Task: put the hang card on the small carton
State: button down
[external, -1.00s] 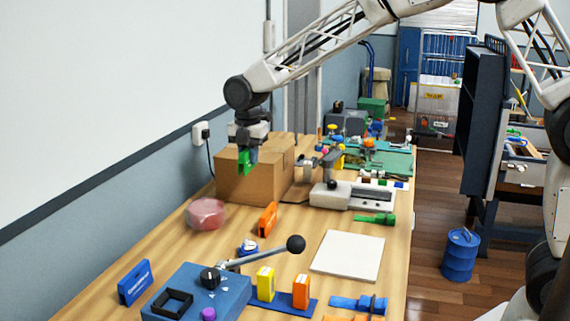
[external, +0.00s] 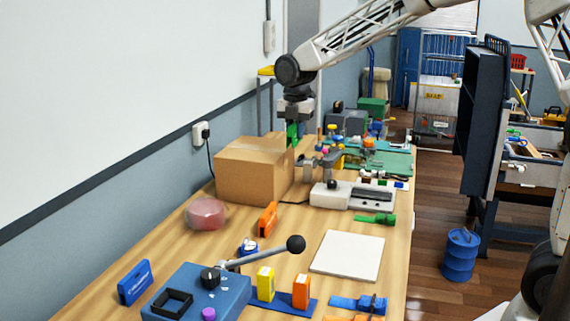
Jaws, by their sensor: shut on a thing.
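The brown cardboard carton (external: 243,178) stands closed on the wooden table by the wall. My gripper (external: 293,122) is shut on a green piece, seemingly the hang card (external: 292,134), which hangs upright below the jaws. In the picture the card is at the carton's back right top corner. I cannot tell whether it is above the carton top, behind it or touching it. The fingertips are small and partly hidden by the card.
Around the carton are a pink round lump (external: 206,213), an orange block (external: 267,218) and a grey device (external: 345,196). A blue lever box (external: 200,295) stands in front. A white plate (external: 348,255) lies on the right. A socket with a cable (external: 202,133) is on the wall.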

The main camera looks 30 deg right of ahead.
send_over(257, 147)
jog(key=shift+f, duration=0.75)
dwell(0.5)
jog(key=shift+f, duration=1.75)
jog(key=shift+f, duration=0.1)
jog(key=c, duration=1)
grip_release()
jog(key=shift+c, duration=0.2)
